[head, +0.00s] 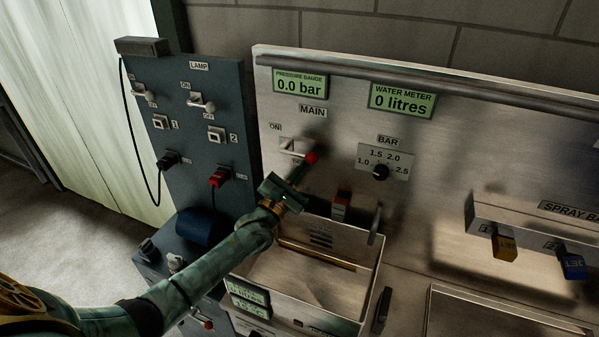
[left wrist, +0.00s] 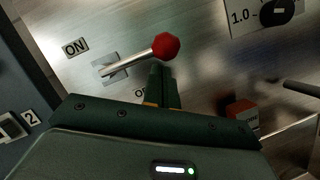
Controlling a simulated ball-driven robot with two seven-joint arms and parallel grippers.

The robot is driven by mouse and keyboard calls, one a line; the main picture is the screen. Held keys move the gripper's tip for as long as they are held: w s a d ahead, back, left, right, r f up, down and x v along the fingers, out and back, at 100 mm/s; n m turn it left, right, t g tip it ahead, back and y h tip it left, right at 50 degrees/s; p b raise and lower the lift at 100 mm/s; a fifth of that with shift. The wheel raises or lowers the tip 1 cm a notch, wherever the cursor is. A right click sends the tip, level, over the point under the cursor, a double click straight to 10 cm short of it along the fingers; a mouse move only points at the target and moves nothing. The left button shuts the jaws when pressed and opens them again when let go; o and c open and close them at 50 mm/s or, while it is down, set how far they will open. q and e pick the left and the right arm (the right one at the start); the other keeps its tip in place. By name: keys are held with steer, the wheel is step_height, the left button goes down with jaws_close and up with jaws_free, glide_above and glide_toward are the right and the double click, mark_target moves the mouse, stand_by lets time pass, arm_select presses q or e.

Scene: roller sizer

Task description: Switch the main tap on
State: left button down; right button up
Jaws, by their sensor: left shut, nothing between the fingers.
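The main tap is a lever with a red ball knob (head: 311,158) on the steel panel, under the MAIN label (head: 313,111). Its silver stem comes out of a plate by the ON label (head: 275,127) and points right, away from ON. The left wrist view shows the red knob (left wrist: 166,46) and the ON label (left wrist: 75,47) up close. My left gripper (head: 303,172) is shut and empty, its fingertips (left wrist: 162,70) just below the knob. I cannot tell whether they touch it. The lower label is mostly hidden by the fingers. My right gripper is not in view.
The pressure gauge (head: 300,85) reads 0.0 bar and the water meter (head: 402,100) 0 litres. A black BAR dial (head: 380,172) sits to the right. A red-topped part (head: 341,198) stands below, above an open basin (head: 365,285). The blue-grey lamp panel (head: 190,85) is left.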

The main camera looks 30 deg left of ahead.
arm_select(q)
steer(key=shift+d+r+n+y, duration=0.15)
steer(key=shift+r+n+y, duration=0.25)
steer(key=shift+n, duration=0.5)
steer(key=r+n+y, duration=0.1)
steer(key=n, duration=0.2)
steer(key=r+n+y+p, duration=0.1)
steer(key=n+y, duration=0.1)
steer(key=n, duration=0.1)
steer(key=r+n+y+p, duration=0.1)
steer(key=r+n, duration=0.1)
steer(key=n, duration=0.1)
steer(key=shift+d+t, duration=0.2)
steer(key=shift+t, duration=0.1)
steer(key=r+n+y, duration=0.1)
steer(key=n, duration=0.1)
steer(key=n+y, duration=0.1)
steer(key=n, duration=0.1)
steer(key=a+r+n+g+y, duration=0.1)
steer(key=n, duration=0.1)
steer(key=shift+r+n+p, duration=0.3)
steer(key=shift+s+a+r+n+g+y+p, duration=0.15)
steer(key=shift+a+r+n+g+y, duration=0.25)
steer(key=shift+n, duration=0.85)
steer(key=shift+w+a+r+n+g+y+p, duration=0.15)
steer(key=shift+a+r+n+g+y, duration=0.25)
steer(key=shift+n, duration=0.85)
steer(key=shift+s+a, duration=0.1)
steer(key=shift+a, duration=0.05)
